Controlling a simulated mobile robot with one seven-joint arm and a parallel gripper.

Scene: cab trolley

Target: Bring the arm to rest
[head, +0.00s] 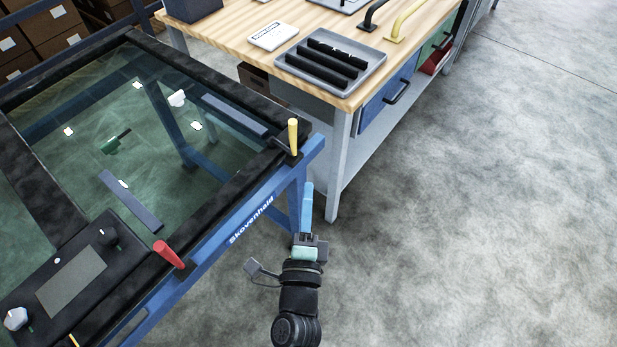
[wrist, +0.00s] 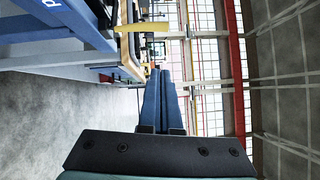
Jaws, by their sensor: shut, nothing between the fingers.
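My gripper (head: 307,207) shows in the head view at the lower middle, with its blue fingers pointing up the picture. It is just right of the blue trolley's corner, over bare floor in the picture. In the wrist view my gripper (wrist: 161,72) has its two blue fingers together with nothing held. The blue trolley (head: 262,208) has a dark padded frame around a glass pane (head: 85,120). A yellow handle (head: 293,136) stands upright at its near right corner, and a red handle (head: 168,254) is tilted on its front edge.
A wooden workbench (head: 240,30) stands behind, with a grey tray (head: 347,85) of black bars and a white box (head: 273,36) on it. Cartons (head: 62,42) stand at the far left. The grey floor (head: 480,220) at right is clear.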

